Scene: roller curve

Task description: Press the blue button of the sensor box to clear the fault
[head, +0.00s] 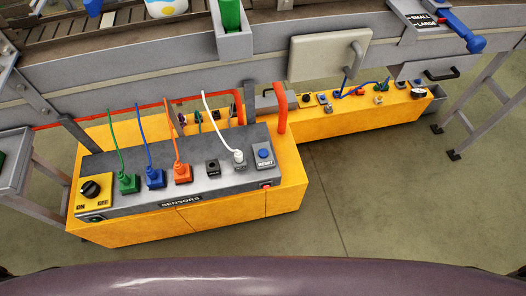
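The sensor box (132,197) is a dark grey box marked SENSORS, set on a yellow cabinet (285,199) at the left of the head view. The blue button (263,153) sits on a small grey RESET plate at the right end of the box's top. Nothing covers the button. A red rocker switch (266,185) shows on the front below it. Green (128,182), blue (155,178), orange (182,172) and white (239,157) plugs with cords stand in the box. Neither gripper shows in the head view.
A yellow ON/OFF knob panel (91,190) is at the box's left end. A red pipe (282,110) rises behind the RESET plate. A longer yellow cabinet (345,120) with small controls stands behind, below the conveyor (270,45). The floor (400,200) at right is clear.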

